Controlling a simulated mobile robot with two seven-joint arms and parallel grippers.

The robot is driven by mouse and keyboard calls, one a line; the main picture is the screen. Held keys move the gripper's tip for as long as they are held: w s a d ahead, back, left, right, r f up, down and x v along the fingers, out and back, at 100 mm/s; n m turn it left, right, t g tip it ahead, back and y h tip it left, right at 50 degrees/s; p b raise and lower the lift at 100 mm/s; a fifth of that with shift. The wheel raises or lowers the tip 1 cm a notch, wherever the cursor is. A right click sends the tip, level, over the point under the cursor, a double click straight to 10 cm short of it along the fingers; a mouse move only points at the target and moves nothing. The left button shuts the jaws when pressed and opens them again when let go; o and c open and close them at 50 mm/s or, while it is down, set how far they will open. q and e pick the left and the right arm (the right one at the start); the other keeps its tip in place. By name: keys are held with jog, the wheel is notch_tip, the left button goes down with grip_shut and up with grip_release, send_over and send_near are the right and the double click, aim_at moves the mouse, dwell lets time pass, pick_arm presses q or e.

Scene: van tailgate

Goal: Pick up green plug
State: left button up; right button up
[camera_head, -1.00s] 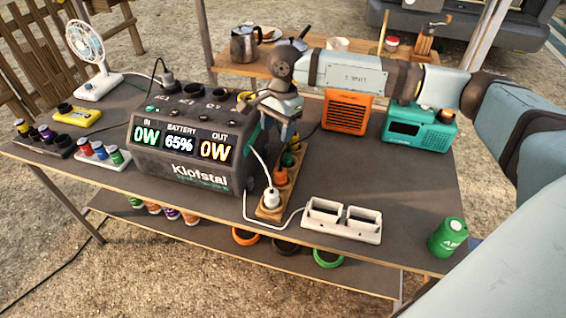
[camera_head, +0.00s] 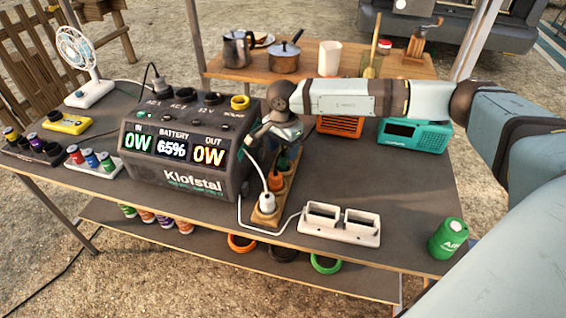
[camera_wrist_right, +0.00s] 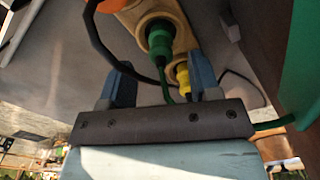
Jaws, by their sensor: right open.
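The green plug (camera_wrist_right: 160,38) stands in a socket of a wooden strip (camera_wrist_right: 130,12) in the right wrist view, with a thin green cable running from it. My right gripper (camera_wrist_right: 162,78) is open, its two blue-grey fingers on either side of the plug's cable and apart from each other. I cannot tell whether they touch anything. In the head view my right gripper (camera_head: 289,145) is over the far end of the strip and largely hides the green plug. My left gripper is not in view.
An orange plug (camera_head: 275,182) and a white plug (camera_head: 267,201) stand nearer on the strip. The yellow plug (camera_wrist_right: 181,72) is close to the fingers. The power station (camera_head: 180,165) is to the left, an orange heater (camera_head: 340,126) behind, and a white double holder (camera_head: 340,224) in front.

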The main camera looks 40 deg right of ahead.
notch_tip(320, 180, down, 4)
jog(key=shift+w+r, duration=0.1)
jog(key=shift+r, duration=0.15)
jog(key=c, duration=1)
jog(key=shift+r, duration=0.15)
notch_tip(320, 180, up, 19)
jog(key=p, duration=0.1)
notch_tip(320, 180, up, 5)
jog(key=p, duration=0.3)
send_over(283, 155)
jog(key=shift+w+d+r, duration=0.15)
jog(key=shift+w, duration=0.05)
jog(key=shift+w, duration=0.1)
jog(key=w+a, duration=0.5)
jog(key=w, duration=0.4)
jog(key=w+a, duration=0.5)
jog(key=w, duration=0.4)
jog(key=shift+w+a, duration=0.2)
jog(key=shift+w, duration=0.15)
